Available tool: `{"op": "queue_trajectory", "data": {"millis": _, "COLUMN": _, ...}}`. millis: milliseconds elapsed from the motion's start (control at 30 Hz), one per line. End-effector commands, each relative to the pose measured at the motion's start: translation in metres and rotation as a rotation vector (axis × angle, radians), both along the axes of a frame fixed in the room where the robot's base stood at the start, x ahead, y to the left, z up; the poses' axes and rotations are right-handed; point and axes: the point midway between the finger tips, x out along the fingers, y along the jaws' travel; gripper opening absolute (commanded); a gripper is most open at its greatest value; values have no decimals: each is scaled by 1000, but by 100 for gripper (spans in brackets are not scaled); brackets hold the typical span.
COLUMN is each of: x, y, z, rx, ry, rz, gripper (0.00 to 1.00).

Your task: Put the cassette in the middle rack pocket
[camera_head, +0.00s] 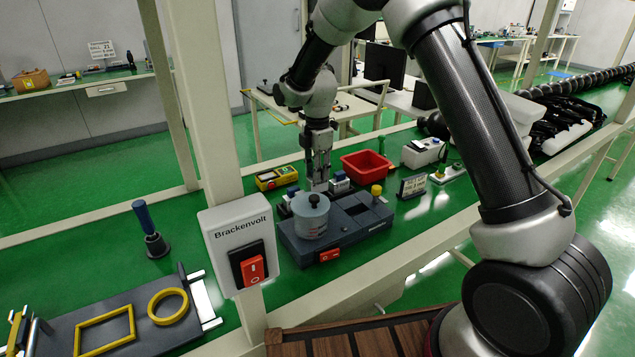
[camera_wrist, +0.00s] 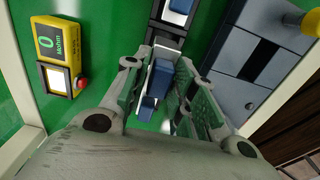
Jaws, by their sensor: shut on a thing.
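My gripper (camera_head: 319,178) points down behind the dark grey machine on the green bench. In the wrist view my gripper (camera_wrist: 166,68) is shut on the cassette (camera_wrist: 161,80), a small blue and white block between the fingers. The cassette is low, at or just over the dark rack (camera_wrist: 165,42); I cannot tell how deep it sits. Another blue and white block (camera_wrist: 180,6) stands in the rack beyond the fingertips. In the head view, blue and white blocks show right of my gripper (camera_head: 340,182) and left of it (camera_head: 293,191). The middle pocket is hidden by the fingers.
The grey machine (camera_head: 345,243) with a round clear-lidded pot (camera_head: 311,216) stands close in front. A yellow meter (camera_head: 277,178) is to the left, a red bin (camera_head: 367,166) to the right. A post with a red switch (camera_head: 251,268) stands nearer.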

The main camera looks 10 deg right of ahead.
Motion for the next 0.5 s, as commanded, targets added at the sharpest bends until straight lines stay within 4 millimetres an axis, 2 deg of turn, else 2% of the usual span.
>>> {"op": "queue_trajectory", "data": {"millis": 200, "x": -1, "y": 0, "z": -31, "rx": -1, "ry": 3, "rz": 0, "gripper": 0}}
{"op": "queue_trajectory", "data": {"millis": 500, "x": 0, "y": 0, "z": -34, "rx": 0, "ry": 0, "rz": 0, "gripper": 0}}
